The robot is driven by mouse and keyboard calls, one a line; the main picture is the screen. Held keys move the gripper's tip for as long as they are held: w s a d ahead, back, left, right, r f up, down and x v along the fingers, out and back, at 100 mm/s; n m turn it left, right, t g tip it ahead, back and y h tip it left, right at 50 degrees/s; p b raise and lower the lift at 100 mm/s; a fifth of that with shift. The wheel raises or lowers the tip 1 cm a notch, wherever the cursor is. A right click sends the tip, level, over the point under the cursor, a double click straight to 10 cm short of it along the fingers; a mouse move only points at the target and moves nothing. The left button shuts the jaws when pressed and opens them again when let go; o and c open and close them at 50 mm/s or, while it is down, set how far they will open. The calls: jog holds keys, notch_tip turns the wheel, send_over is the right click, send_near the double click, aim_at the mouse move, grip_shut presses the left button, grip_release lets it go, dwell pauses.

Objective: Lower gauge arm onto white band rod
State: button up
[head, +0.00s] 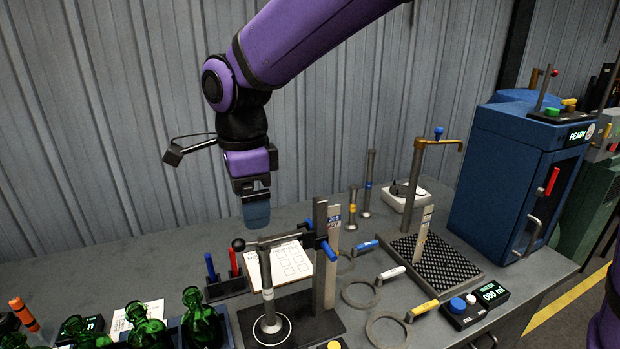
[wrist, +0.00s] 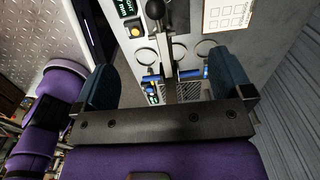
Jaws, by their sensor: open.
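The gauge stand (head: 319,262) has a dark upright post on a black base. Its gauge arm (head: 285,238) reaches left from the post and ends in a black ball knob (head: 238,244). The knob also shows at the top of the wrist view (wrist: 154,9). A grey rod with a pale band (head: 267,292) stands upright inside a white ring on the base. Its top is close under the arm; I cannot tell if they touch. My gripper (head: 257,218) is above the arm, pointing down; its blue fingers are apart and empty in the wrist view (wrist: 162,65).
Rods with a blue band (head: 368,184) and a yellow band (head: 352,209) stand behind. Ring gauges with blue, white and yellow handles (head: 392,272) lie to the right. Green bottles (head: 147,326) stand front left. A blue cabinet (head: 508,170) stands right.

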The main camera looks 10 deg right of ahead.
notch_tip(320, 180, up, 6)
dwell(0.7)
jog(key=shift+d, duration=0.1)
jog(key=s+d+r+n+t, duration=0.1)
jog(key=d+n, duration=0.1)
jog(key=d, duration=0.5)
jog(key=s+d+r+n, duration=0.1)
jog(key=d+r+n, duration=0.1)
jog(key=d, duration=0.4)
jog(key=s+d+r+n+t, duration=0.1)
jog(key=s+d+n, duration=0.15)
jog(key=d, duration=0.45)
jog(key=s+d+f+n+t, duration=0.3)
jog(key=s+d+n, duration=0.5)
jog(key=s+d, duration=0.3)
jog(key=d, duration=0.3)
jog(key=shift+d+f, duration=0.15)
jog(key=shift+f, duration=0.05)
jog(key=shift+s, duration=0.1)
dwell(2.2)
